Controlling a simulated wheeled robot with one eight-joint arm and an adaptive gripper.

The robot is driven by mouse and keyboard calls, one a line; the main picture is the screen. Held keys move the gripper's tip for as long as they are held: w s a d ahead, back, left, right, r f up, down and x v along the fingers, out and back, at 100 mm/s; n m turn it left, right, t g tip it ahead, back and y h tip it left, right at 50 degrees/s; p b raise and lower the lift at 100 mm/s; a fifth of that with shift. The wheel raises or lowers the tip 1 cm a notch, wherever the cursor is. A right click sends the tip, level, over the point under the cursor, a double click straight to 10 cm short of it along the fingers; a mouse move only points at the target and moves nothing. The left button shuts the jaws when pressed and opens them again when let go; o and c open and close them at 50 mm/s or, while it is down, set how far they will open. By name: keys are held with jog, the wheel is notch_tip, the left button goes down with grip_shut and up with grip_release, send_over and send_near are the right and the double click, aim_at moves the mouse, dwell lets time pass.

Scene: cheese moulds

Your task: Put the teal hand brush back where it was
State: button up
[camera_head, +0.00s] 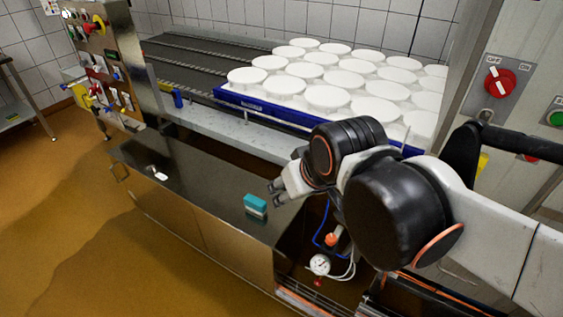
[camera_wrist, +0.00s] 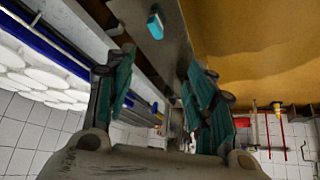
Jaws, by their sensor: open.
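A small white object (camera_head: 160,175) lies on the counter's left part. Behind stand several white moulds (camera_head: 327,97) on a blue-edged tray (camera_head: 262,108). A pressure gauge (camera_head: 320,264) with hoses is below the counter's right end. The counter between the white object and brush is clear.

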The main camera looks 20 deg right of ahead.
jog(key=s, duration=0.2)
jog(key=shift+s+f+m, duration=0.15)
jog(key=shift+s+m, duration=0.15)
jog(key=shift+c, duration=0.6)
